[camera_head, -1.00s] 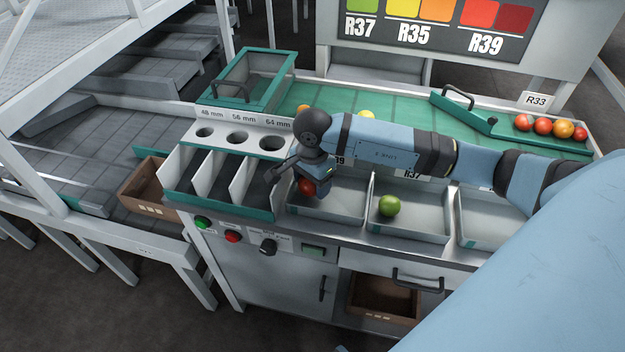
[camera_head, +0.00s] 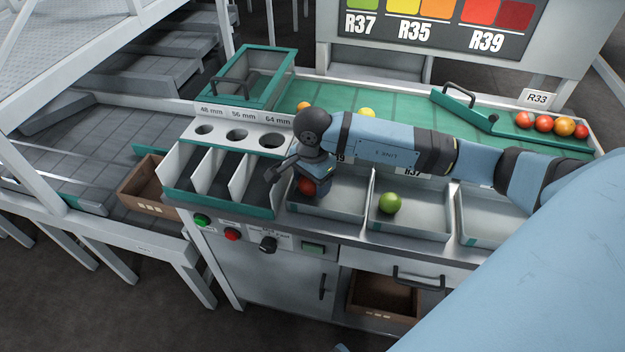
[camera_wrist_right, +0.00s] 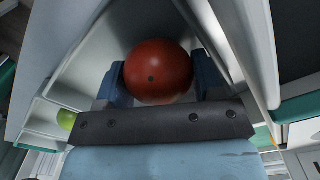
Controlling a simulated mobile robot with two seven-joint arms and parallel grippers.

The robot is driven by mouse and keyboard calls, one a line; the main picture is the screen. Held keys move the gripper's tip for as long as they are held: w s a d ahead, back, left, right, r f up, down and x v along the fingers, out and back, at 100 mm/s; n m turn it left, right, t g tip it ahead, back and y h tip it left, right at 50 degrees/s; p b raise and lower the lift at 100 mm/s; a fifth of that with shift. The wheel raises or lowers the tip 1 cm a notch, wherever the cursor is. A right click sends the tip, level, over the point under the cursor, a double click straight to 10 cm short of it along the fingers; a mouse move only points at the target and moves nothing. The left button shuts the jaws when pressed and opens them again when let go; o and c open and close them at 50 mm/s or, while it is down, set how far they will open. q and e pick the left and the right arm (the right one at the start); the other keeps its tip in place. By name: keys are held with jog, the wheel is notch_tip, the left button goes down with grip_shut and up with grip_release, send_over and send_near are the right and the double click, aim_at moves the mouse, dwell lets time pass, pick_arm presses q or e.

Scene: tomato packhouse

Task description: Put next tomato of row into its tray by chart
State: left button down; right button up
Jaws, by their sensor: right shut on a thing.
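My right gripper (camera_head: 308,184) is shut on a red tomato (camera_head: 306,187) and holds it low in the left grey tray (camera_head: 340,211), whose label is mostly hidden but ends in 39. In the right wrist view the red tomato (camera_wrist_right: 158,72) sits between both fingers, with tray walls around it; whether it touches the tray floor I cannot tell. A green tomato (camera_head: 390,203) lies in the middle tray, labelled R37. An orange tomato (camera_head: 303,106) and a yellow one (camera_head: 367,113) show on the green mat behind my arm. The colour chart (camera_head: 440,22) stands at the back. My left gripper is out of view.
A sizing rack (camera_head: 238,137) with holes marked 48, 56 and 64 mm stands left of the trays. The right tray (camera_head: 490,222) looks empty where visible. My right arm covers much of the mat.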

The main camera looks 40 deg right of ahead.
jog(key=shift+f, duration=0.2)
jog(key=o, duration=0.8)
jog(key=shift+c, duration=0.2)
jog(key=c, duration=0.3)
jog(key=shift+r, duration=0.15)
jog(key=shift+r+p, duration=0.95)
jog(key=shift+r, duration=1)
jog(key=shift+r+p, duration=0.65)
jog(key=shift+r, duration=0.8)
